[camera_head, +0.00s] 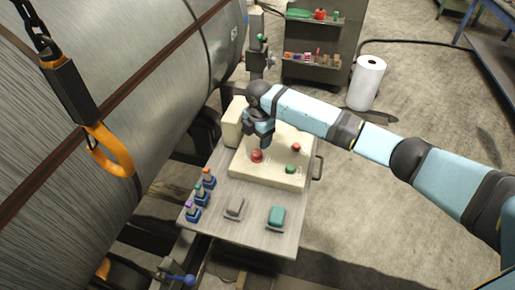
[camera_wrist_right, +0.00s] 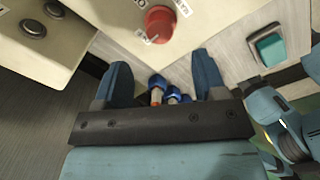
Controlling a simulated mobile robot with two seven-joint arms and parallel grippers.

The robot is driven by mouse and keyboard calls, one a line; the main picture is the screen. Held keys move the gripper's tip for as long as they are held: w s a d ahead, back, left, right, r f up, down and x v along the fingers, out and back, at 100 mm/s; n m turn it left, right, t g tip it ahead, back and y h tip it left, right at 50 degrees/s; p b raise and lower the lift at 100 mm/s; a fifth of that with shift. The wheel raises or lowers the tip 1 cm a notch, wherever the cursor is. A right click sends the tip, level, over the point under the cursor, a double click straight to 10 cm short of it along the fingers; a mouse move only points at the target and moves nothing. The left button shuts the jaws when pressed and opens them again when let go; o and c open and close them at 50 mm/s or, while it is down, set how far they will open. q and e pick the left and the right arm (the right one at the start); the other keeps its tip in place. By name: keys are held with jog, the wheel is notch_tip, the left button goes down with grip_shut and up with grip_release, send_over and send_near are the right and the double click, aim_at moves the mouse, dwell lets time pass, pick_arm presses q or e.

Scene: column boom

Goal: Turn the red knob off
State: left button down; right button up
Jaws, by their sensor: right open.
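The red knob (camera_head: 257,156) sits on the cream control box (camera_head: 268,176). In the right wrist view the red knob (camera_wrist_right: 160,24) shows at the top, with a white-marked face and lettering around it. My right gripper (camera_head: 264,146) hangs over the box close to the knob. In the wrist view the blue fingers of my right gripper (camera_wrist_right: 162,75) are apart with nothing held between them, and the knob appears beyond their tips. Whether a finger touches the knob cannot be told. My left gripper is not in view.
A red button (camera_head: 296,147) and a green button (camera_head: 290,169) are on the box. Several blue levers (camera_head: 201,195), a grey switch (camera_head: 235,207) and a teal switch (camera_head: 276,216) are on the metal panel (camera_head: 245,235). An orange hook (camera_head: 108,150) hangs at left beside a large metal cylinder (camera_head: 150,120).

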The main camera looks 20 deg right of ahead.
aim_at(258, 153)
notch_tip(258, 153, up, 6)
jog(key=shift+s+f, duration=0.1)
jog(key=shift+s, duration=0.05)
dwell(0.6)
